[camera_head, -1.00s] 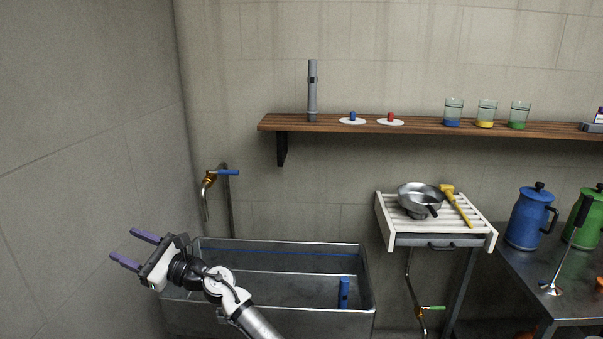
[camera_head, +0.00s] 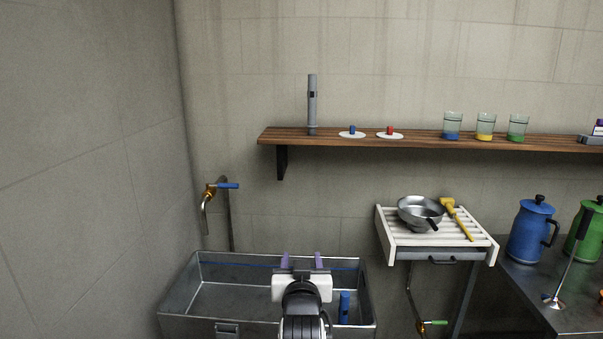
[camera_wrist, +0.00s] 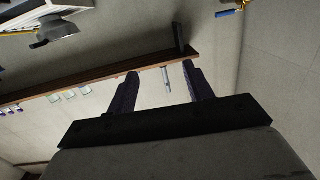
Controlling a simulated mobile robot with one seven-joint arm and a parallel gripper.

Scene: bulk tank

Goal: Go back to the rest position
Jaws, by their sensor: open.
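My gripper (camera_head: 301,261) is in front of the metal tank (camera_head: 215,290) in the head view, over the tank's right half, with its two purple fingers pointing away from me. The fingers (camera_wrist: 160,85) are apart and nothing is between them in the wrist view. My gripper touches nothing that I can see. A blue cylinder (camera_head: 344,307) stands in the tank just right of my wrist. My arm hides part of the tank's inside and front wall.
A tap with a blue lever (camera_head: 228,186) is on the wall at left. A wooden shelf (camera_head: 430,143) with a grey tube (camera_head: 312,105) and several glasses runs above. A white slatted rack (camera_head: 389,236) holds a pan (camera_head: 418,210). A blue jug (camera_head: 530,232) stands at right.

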